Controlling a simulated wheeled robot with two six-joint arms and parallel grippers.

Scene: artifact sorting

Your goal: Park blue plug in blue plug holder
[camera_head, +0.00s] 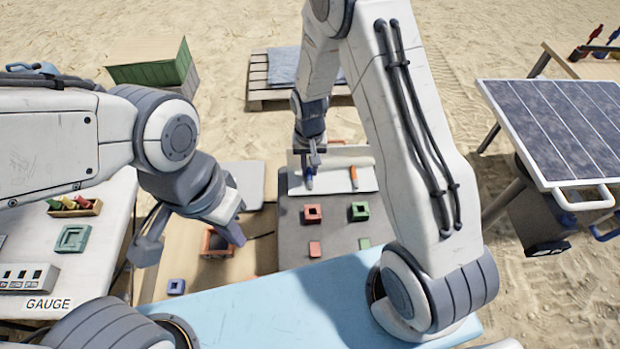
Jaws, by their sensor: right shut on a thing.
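My right gripper (310,162) reaches down over the white tray at the back of the grey mat. It is shut on a slim blue piece (309,181), which looks like the blue plug; the piece is partly hidden by the fingers. I cannot tell whether it touches the tray.
An orange stick (354,178) lies in the white tray (333,182). A solar panel (560,130) stands right.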

